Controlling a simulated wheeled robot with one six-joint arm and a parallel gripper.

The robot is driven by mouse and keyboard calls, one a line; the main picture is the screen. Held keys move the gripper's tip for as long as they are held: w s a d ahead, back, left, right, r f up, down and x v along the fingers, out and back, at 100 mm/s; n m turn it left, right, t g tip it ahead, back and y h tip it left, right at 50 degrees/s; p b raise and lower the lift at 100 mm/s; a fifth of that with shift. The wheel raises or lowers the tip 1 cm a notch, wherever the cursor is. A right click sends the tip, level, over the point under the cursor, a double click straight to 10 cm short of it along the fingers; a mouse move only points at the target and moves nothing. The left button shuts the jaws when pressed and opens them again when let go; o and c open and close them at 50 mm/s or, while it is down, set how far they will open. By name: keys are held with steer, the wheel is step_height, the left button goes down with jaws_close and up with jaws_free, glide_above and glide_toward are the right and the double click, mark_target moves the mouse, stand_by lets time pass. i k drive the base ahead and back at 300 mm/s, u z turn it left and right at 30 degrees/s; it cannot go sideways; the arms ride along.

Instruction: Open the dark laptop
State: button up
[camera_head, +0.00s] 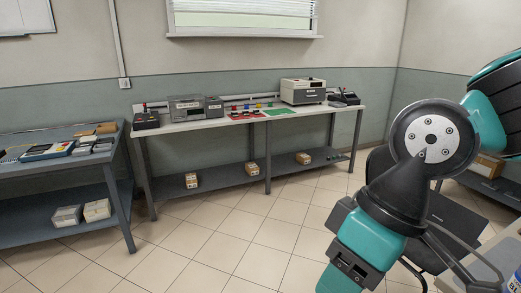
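A flat dark panel (456,214) shows at the right, behind my arm and by a black chair (380,164). I cannot tell whether it is the dark laptop or the chair's seat. No other thing in view looks clearly like a dark laptop. My teal and black arm fills the right side and hides part of the chair and the floor. Its wrist runs down to the bottom edge. The fingers of my gripper are not in view.
A pale table corner (484,262) is at the lower right, with a partly cut-off blue-labelled object (516,284). A long workbench (215,124) with equipment stands along the back wall. A blue-grey bench (60,166) is at the left. The tiled floor (225,240) between is clear.

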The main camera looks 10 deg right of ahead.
mark_target(467, 226)
steer(key=i, duration=2.8)
steer(key=z, duration=2.55)
steer(key=i, duration=0.5)
steer(key=u, duration=1.9)
steer(key=i, duration=2.95)
